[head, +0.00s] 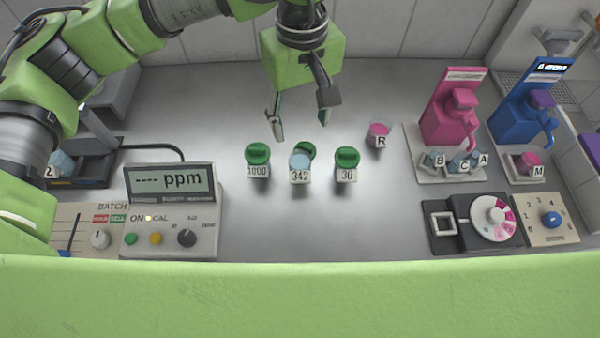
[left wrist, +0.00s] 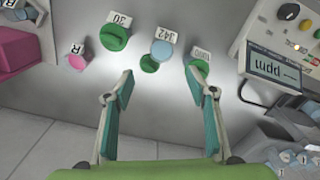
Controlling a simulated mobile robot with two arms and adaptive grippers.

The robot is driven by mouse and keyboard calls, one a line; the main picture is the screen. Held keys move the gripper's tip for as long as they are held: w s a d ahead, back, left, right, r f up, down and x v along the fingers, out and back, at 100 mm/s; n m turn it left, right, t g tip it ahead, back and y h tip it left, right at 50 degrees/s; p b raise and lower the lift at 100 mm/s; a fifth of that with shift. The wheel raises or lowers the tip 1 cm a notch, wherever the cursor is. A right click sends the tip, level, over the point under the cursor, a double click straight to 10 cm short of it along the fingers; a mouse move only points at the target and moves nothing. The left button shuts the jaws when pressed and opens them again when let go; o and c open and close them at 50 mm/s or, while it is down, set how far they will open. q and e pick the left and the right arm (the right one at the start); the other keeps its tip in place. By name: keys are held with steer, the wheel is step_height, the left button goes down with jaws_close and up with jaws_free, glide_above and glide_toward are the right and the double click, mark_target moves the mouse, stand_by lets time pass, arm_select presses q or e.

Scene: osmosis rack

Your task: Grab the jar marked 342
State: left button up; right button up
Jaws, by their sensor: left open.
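The jar marked 342 (head: 300,163) stands on the grey worktop between two green-lidded jars. Its top is light blue with no lid on it, and its white label faces me. A green lid (head: 306,149) lies right behind it. The jar also shows in the left wrist view (left wrist: 162,48), with the lid (left wrist: 149,64) beside it. My left gripper (head: 301,130) is open and empty, its fingers hanging behind and above the jar. In the left wrist view the jar lies beyond the gap between the open fingertips (left wrist: 159,82). My right gripper is not in view.
Jar 1000 (head: 258,154) stands close on the left, jar 30 (head: 347,157) on the right. A pink-filled jar R (head: 379,130) is farther right. A ppm meter (head: 170,183) stands left; pink (head: 455,115) and blue (head: 520,115) dispensers stand right. The worktop in front of the jars is clear.

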arm_select(q)
steer(key=p, duration=0.2)
glide_toward(300, 163)
steer(key=shift+s+f, duration=0.2)
steer(key=shift+s, duration=0.3)
steer(key=shift+s+f, duration=0.15)
steer(key=shift+s, duration=0.35)
steer(key=shift+f+p, duration=0.5)
step_height(300, 163, down, 4)
steer(key=shift+s+r+p, duration=0.15)
steer(key=shift+p, duration=0.75)
steer(key=shift+f, duration=0.45)
steer(key=c, duration=1.2)
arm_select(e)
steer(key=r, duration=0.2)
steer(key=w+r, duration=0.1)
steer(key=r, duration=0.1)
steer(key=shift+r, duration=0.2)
